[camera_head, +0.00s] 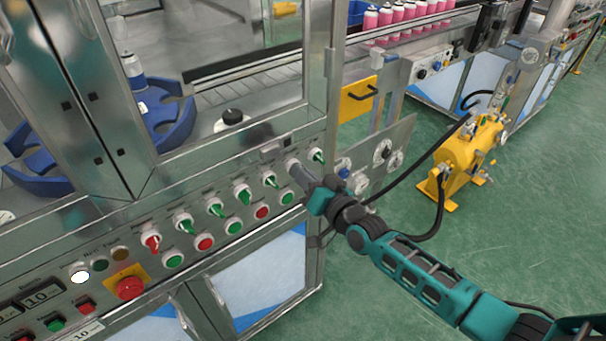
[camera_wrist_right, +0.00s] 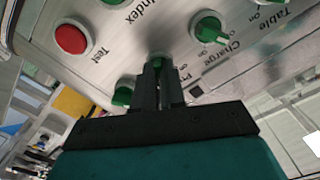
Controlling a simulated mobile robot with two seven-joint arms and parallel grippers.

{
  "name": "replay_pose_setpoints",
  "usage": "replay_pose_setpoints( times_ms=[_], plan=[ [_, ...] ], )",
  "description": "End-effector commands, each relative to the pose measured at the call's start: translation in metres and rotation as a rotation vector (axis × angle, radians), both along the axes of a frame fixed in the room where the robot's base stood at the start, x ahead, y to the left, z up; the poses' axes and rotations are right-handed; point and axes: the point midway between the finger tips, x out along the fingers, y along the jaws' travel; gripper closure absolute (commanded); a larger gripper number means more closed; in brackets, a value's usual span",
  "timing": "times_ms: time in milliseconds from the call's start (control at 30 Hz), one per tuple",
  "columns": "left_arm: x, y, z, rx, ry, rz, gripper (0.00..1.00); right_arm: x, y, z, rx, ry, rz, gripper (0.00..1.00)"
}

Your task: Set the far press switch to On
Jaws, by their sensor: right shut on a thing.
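My right gripper (camera_head: 293,166) reaches the front control panel (camera_head: 100,225) from the right, near the far end of its switch row. In the right wrist view, my right gripper (camera_wrist_right: 159,75) is shut on a green switch (camera_wrist_right: 157,58), the press switch. Its label is partly covered by the fingers; only the start of a word shows. The switch's pointing direction is hidden by the fingers. My left gripper is not in view.
A green switch labelled Charge (camera_wrist_right: 209,29) is beside the gripped one; another green switch (camera_wrist_right: 124,92) lies on its other side. A red Test button (camera_wrist_right: 71,38) is close. In the head view, a yellow pump unit (camera_head: 466,155) stands on open green floor.

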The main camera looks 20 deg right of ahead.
Motion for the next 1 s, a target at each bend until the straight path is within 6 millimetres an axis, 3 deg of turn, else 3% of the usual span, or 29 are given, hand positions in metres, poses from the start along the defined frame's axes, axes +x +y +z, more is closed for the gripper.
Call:
replay_pose_setpoints(
  times_ms=[233,267,533,833,1000],
  plan=[
    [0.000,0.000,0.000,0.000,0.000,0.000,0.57,0.000,0.000,0.000,0.007,0.002,0.000,1.00],
    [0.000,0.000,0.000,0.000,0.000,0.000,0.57,0.000,0.000,0.000,0.007,0.002,0.000,0.89],
    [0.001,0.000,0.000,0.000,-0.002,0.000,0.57,0.000,0.000,0.000,0.004,0.001,0.000,0.65],
    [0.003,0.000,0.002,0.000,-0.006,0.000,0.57,-0.003,-0.001,0.000,0.001,0.002,0.000,0.65],
    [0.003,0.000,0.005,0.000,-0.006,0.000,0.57,-0.022,-0.008,0.000,0.001,0.004,0.001,0.65]
  ],
)
